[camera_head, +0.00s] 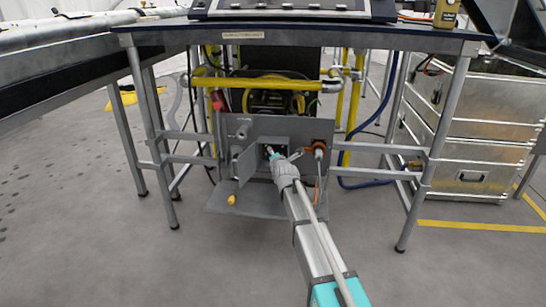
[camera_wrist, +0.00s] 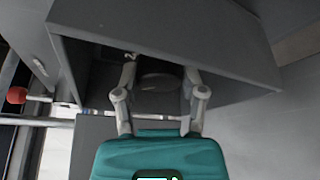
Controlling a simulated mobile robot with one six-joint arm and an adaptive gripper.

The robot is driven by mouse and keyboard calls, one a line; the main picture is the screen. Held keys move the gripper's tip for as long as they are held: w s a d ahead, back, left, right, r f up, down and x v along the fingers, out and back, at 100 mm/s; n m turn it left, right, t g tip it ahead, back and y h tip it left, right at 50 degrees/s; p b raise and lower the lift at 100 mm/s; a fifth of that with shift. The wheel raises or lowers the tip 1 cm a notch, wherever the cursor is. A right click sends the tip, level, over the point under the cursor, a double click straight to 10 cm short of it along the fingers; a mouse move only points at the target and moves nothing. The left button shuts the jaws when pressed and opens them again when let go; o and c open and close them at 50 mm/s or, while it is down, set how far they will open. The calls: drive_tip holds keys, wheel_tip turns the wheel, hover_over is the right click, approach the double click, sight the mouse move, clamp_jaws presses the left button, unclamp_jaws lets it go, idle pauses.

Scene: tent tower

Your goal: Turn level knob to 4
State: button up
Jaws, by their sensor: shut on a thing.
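The level knob (camera_wrist: 160,82) is a dark, rounded piece inside a shadowed recess in the wrist view. My gripper (camera_wrist: 160,78) has one finger on each side of it and is shut on it. Any marks or numbers around the knob cannot be made out. In the head view my gripper (camera_head: 270,152) reaches into the dark opening of the grey panel (camera_head: 238,127) under the table. The knob is hidden there by my gripper.
A grey flap (camera_wrist: 185,30) overhangs the recess closely. A red ball-ended rod (camera_wrist: 16,95) lies to the left. An orange connector (camera_head: 319,146) sits right of the opening. Table legs (camera_head: 432,150) flank the panel; silver cases (camera_head: 487,130) stand right. Floor in front is clear.

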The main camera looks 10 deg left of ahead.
drive_tip(key=o, duration=1.2)
drive_tip(key=shift+c, duration=0.2)
drive_tip(key=shift+n+p, duration=0.3)
